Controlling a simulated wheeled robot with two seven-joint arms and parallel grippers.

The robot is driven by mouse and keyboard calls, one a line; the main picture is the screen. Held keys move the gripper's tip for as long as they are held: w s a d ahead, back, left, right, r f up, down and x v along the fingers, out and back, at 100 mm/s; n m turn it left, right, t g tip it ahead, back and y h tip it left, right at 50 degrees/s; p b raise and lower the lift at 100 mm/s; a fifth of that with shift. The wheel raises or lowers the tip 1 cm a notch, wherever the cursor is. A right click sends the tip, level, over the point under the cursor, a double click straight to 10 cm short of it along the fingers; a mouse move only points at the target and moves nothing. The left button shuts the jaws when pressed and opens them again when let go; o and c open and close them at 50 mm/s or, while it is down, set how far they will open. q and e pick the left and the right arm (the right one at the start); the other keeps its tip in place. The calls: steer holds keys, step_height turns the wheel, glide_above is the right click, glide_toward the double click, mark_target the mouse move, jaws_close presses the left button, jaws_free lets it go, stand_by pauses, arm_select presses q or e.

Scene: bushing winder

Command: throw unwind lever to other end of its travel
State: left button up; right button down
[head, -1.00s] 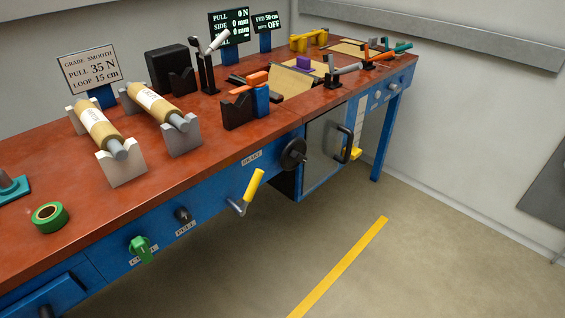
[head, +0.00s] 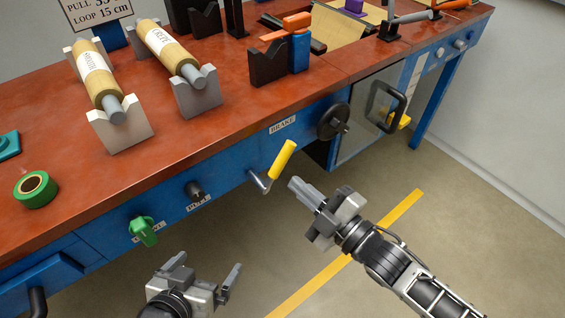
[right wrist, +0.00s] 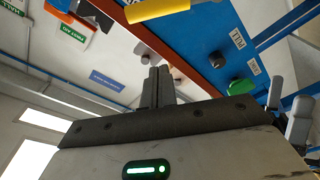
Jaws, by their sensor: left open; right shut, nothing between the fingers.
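No label reading "unwind" is legible, so I cannot tell for sure which lever it is. A black upright lever (head: 236,18) stands at the back of the bench, its top cut off by the head view. A crank with a yellow handle (head: 282,160) sticks out of the blue bench front, tilted up to the right; its yellow grip (right wrist: 157,9) also shows in the right wrist view. My right gripper (head: 297,188) is shut and empty, just right of and below the crank, apart from it. My left gripper (head: 208,268) is open and empty, low in front of the bench.
A black handwheel (head: 333,121), a green knob (head: 143,231) and a black knob (head: 194,190) project from the bench front. Two rolls (head: 100,78) (head: 168,47) rest on grey cradles. Green tape (head: 36,189) lies at left. The floor in front is free.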

mark_target(285, 161)
steer(key=w+a, duration=0.1)
steer(key=w, duration=0.1)
steer(key=w+a, duration=0.2)
steer(key=w, duration=0.1)
steer(key=w+a, duration=0.1)
steer(key=w, duration=0.2)
steer(key=shift+a+f, duration=0.15)
steer(key=shift+f, duration=0.2)
steer(key=shift+w+d+f, duration=0.15)
steer(key=shift+d+f, duration=0.2)
steer(key=shift+d, duration=0.15)
steer(key=shift+d, duration=0.15)
